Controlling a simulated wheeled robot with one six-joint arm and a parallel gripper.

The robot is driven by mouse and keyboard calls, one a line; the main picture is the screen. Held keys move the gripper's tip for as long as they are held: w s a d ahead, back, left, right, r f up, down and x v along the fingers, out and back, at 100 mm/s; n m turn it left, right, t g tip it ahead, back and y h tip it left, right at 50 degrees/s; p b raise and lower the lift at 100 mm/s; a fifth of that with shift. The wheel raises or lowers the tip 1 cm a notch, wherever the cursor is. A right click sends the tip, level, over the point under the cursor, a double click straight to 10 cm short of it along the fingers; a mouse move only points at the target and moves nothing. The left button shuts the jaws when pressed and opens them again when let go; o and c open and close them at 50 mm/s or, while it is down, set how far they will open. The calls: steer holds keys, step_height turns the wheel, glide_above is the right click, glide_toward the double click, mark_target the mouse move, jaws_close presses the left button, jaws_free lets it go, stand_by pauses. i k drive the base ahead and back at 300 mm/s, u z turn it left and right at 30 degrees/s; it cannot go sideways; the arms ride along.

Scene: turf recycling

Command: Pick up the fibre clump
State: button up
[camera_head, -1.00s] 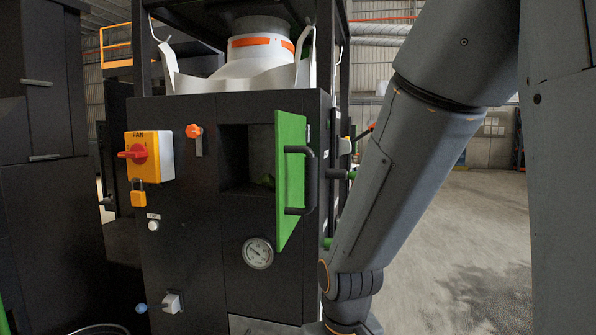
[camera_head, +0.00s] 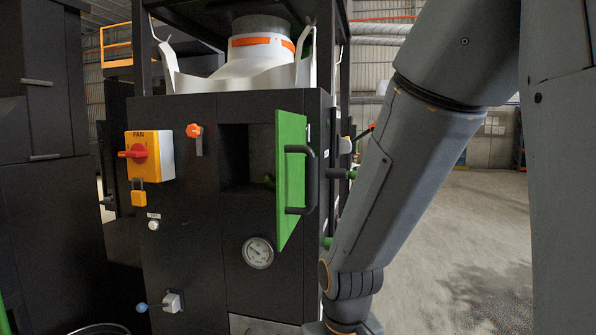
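The black cabinet (camera_head: 190,240) stands in front of me with a square opening (camera_head: 235,150) in its upper front. A green door (camera_head: 290,190) with a black handle (camera_head: 310,180) stands open at the right of the opening. My gripper is not in view.
A yellow fan switch box (camera_head: 150,156) with a red knob and a padlock (camera_head: 139,198) is on the cabinet's left. A round gauge (camera_head: 258,252) sits below the opening. Open floor (camera_head: 470,240) lies at the right.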

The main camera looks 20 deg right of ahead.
mark_target(266, 179)
steer(key=k, duration=0.65)
steer(key=u, duration=0.45)
steer(key=i, duration=0.7)
steer(key=u, duration=0.4)
steer(key=i, duration=0.95)
steer(key=z, duration=0.2)
